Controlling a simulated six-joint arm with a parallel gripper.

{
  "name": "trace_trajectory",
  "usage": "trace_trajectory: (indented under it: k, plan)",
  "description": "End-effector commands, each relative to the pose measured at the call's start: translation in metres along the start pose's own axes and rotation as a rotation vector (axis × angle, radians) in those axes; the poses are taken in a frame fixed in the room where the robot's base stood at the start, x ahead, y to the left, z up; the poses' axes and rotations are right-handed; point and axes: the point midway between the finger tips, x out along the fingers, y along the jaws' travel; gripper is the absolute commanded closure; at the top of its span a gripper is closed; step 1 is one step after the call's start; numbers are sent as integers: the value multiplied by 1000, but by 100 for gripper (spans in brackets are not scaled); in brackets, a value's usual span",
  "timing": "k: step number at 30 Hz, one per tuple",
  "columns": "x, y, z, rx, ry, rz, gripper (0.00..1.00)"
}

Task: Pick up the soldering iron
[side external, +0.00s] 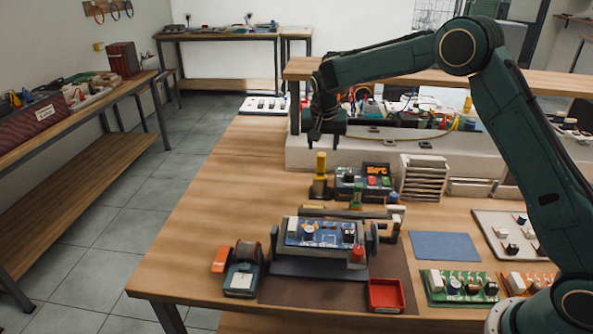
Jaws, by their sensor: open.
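The soldering iron (321,163) appears as an upright yellow handle in a dark holder (320,189) on the wooden workbench. Its lower part is hidden in the holder. A soldering station (363,182) with a lit orange display stands just to its right. My gripper (325,141) points down, a little above the yellow handle in the picture. It is open, with nothing seen between its fingers. I cannot tell from this one view whether it is directly over the handle.
A circuit board (320,233) sits in a clamp holder in front. A wire spool (246,256), red tray (386,296), blue mat (445,246) and green board (459,287) lie around it. A slatted rack (423,178) and cluttered shelf (420,76) stand behind. The bench's left side is clear.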

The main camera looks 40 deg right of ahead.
Motion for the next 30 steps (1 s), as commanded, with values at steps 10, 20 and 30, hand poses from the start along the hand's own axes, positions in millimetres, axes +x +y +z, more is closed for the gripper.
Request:
trace_trajectory:
  k: [10, 20, 30]
  plan:
    - [21, -1, 0, 0, 1, -2, 51]
    - [35, -1, 2, 1, -1, 0, 51]
    - [70, -2, 3, 1, -1, -2, 51]
